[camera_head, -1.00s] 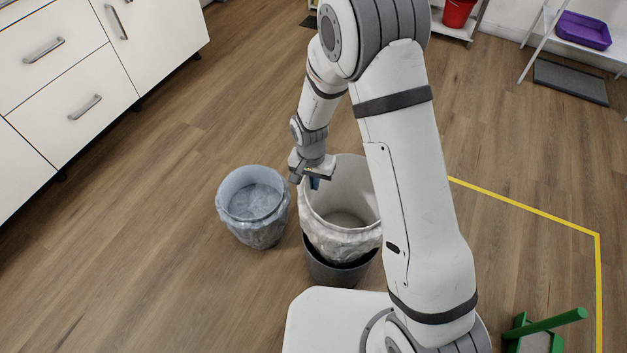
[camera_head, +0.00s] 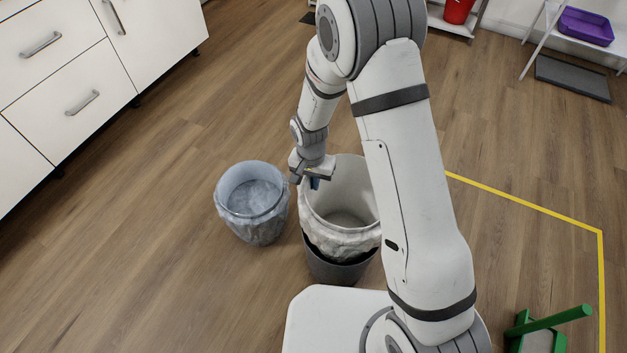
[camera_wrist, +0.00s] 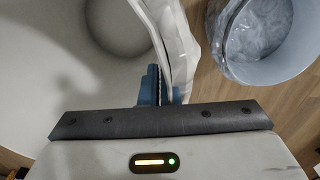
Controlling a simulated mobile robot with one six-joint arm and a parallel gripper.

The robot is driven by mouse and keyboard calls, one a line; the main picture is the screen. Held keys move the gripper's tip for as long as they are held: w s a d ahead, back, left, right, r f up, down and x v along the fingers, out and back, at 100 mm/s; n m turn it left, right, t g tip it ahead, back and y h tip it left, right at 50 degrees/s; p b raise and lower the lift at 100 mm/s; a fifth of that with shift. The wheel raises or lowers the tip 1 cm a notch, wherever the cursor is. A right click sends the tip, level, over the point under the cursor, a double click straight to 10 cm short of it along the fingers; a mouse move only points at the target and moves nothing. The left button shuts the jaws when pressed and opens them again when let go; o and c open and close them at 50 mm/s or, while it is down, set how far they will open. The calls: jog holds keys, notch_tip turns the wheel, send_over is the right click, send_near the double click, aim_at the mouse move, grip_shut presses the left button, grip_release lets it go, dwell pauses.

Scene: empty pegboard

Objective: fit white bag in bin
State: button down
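The white bag (camera_head: 345,231) lines the dark grey bin (camera_head: 338,271), standing open with its upper part well above the bin's dark wall. Its loose outer folds hang around the outside, and the lower part of the bin shows bare below them. My gripper (camera_head: 314,182) is at the left rim of the bag in the head view. In the wrist view, my blue fingers (camera_wrist: 162,92) lie on both sides of the white bag's rim (camera_wrist: 172,40) and look closed on it. My arm hides the right side of the bag and bin in the head view.
A second bin (camera_head: 252,203) with a clear bluish bag stands close to the left. White drawers (camera_head: 75,75) are at the upper left. A green-handled object (camera_head: 545,325) lies at the lower right, near a yellow floor line (camera_head: 525,203). Floor between is clear.

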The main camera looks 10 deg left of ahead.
notch_tip(320, 180, down, 17)
jog(key=b, duration=1.2)
jog(key=shift+f, duration=0.2)
dwell(4.8)
jog(key=c, duration=2.1)
grip_release()
jog(key=o, duration=0.5)
